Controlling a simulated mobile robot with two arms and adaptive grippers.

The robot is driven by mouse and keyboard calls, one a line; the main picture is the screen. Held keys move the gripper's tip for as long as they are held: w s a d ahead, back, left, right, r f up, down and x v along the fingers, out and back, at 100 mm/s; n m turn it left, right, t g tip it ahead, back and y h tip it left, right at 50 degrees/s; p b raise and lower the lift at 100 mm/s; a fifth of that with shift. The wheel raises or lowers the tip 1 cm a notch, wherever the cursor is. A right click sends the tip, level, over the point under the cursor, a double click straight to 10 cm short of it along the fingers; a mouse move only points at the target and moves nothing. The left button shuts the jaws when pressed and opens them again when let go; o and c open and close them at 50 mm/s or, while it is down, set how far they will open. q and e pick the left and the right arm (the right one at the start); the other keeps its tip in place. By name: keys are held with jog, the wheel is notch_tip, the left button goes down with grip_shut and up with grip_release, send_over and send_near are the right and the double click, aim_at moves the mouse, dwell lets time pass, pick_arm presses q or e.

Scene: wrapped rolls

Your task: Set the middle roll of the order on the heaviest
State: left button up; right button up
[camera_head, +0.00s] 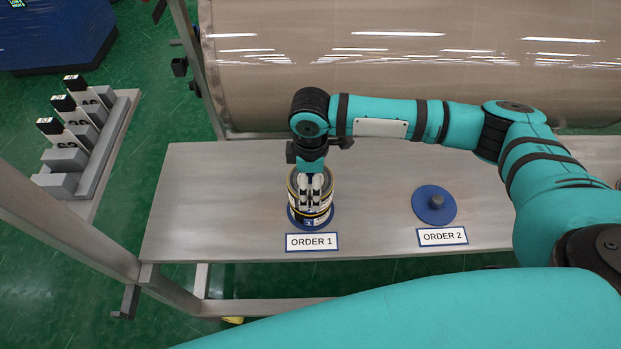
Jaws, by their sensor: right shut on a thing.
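A short stack of wrapped rolls (298,213) with dark and yellowish edges and pale labels stands on a round blue base at the ORDER 1 sign (312,242). My right gripper (313,203) points down over this stack and is shut on the upper roll (330,186). The fingers and wrist hide much of the stack's top, so I cannot tell whether this roll touches the one below. My left gripper is not in view.
The grey bench (200,205) is clear left of the stack and between the two signs. A large film-wrapped cylinder (400,60) lies behind the bench. A grey rack (115,130) with several black-topped holders stands at the left.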

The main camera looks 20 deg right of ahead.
jog(key=o, duration=1)
jog(key=shift+c, duration=0.2)
notch_tip(320, 180, up, 12)
jog(key=shift+r, duration=0.1)
